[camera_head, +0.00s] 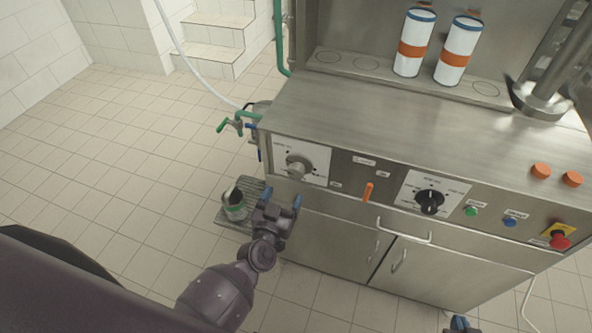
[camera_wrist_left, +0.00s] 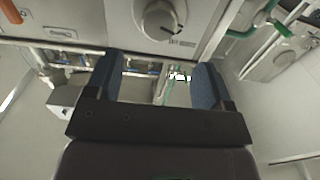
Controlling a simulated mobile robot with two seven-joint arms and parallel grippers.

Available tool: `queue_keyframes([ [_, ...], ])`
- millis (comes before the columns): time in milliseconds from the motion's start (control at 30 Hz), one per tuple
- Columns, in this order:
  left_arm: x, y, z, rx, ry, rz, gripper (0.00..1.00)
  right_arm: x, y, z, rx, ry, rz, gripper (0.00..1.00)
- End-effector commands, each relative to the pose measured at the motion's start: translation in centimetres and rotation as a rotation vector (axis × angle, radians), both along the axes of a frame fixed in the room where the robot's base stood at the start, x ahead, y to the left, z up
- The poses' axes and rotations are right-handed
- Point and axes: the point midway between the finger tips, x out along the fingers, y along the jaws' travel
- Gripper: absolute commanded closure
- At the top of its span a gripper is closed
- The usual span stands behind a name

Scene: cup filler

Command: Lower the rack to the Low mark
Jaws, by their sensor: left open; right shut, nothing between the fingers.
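A slatted grey rack (camera_head: 228,222) juts out low at the left side of the steel machine, with a dark cup with a green band (camera_head: 234,206) standing on it. A large grey knob (camera_head: 297,167) sits on a white marked plate on the front panel; it also shows in the left wrist view (camera_wrist_left: 160,18). The plate's lettering is too small to read. My left gripper (camera_head: 281,198) is open and empty, just below the knob and apart from it; its blue fingers show in the left wrist view (camera_wrist_left: 158,82). My right gripper (camera_head: 460,324) is barely visible at the bottom edge, shut and empty.
An orange lever (camera_head: 368,192), a black knob (camera_head: 430,201), coloured buttons and a red stop button (camera_head: 560,241) line the panel. A door handle (camera_head: 404,234) sticks out below. Green-handled taps (camera_head: 238,122) stand at the left side. The tiled floor at left is clear.

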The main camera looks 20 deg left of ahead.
Motion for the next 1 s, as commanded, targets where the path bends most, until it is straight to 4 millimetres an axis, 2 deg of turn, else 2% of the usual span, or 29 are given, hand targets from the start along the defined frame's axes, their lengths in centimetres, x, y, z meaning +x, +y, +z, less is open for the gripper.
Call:
queue_keyframes([
  [500, 7.8, -0.3, 0.0, -0.001, 0.000, -0.002, 0.25, 0.8, -0.3, 0.1, -0.011, -0.015, 0.008, 1.00],
  [700, 9.3, -0.4, 0.0, -0.001, 0.001, -0.002, 0.25, 0.6, -0.4, -0.2, -0.013, -0.010, 0.008, 1.00],
  [1000, 9.7, -0.4, 0.0, -0.001, 0.001, -0.001, 0.25, -0.2, -0.6, -0.9, -0.013, 0.009, 0.004, 1.00],
])
